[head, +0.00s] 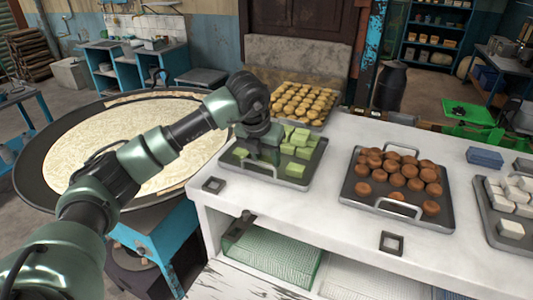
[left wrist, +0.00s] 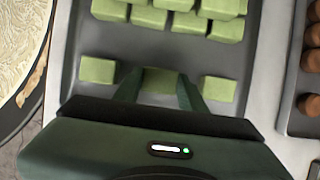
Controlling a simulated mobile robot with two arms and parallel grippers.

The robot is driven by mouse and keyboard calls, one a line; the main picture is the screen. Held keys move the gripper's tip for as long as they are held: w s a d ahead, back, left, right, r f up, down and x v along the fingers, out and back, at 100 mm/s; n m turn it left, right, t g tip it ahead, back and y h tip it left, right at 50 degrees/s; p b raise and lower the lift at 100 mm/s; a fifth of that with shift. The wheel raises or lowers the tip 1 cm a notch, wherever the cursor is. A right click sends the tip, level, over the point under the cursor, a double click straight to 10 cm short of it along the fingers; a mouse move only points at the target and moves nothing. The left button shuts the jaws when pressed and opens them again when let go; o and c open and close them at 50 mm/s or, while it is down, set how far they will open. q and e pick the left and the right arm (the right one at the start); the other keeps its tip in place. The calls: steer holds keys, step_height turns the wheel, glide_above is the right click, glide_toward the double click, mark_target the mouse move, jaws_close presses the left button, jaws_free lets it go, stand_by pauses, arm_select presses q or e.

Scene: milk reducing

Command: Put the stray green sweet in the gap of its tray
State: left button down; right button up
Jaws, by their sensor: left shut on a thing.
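The green sweets' tray (head: 259,173) is dark metal and stands at the left end of the white counter, with pale green block-shaped sweets on it. My left gripper (head: 264,153) reaches down over this tray. In the left wrist view its fingers (left wrist: 160,88) are shut on one green sweet (left wrist: 160,80), low in the tray. One green sweet (left wrist: 98,70) lies to its left and another (left wrist: 219,89) to its right, both apart from it. Whether the held sweet touches the tray floor I cannot tell. My right gripper is not in view.
A pile of green sweets (head: 301,140) fills the tray's far part. A tray of brown sweets (head: 398,181) stands to the right, white sweets (head: 511,228) farther right, golden ones (head: 302,102) behind. A large round pan (head: 52,190) of pale stuff lies left. Bare counter separates the trays.

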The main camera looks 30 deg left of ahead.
arm_select(q)
steer(key=c, duration=0.8)
jaws_free()
steer(key=shift+r, duration=0.15)
steer(key=shift+s+r, duration=0.1)
steer(key=shift+r, duration=0.1)
steer(key=b+v, duration=0.3)
steer(key=v, duration=0.8)
steer(key=shift+s+r, duration=0.15)
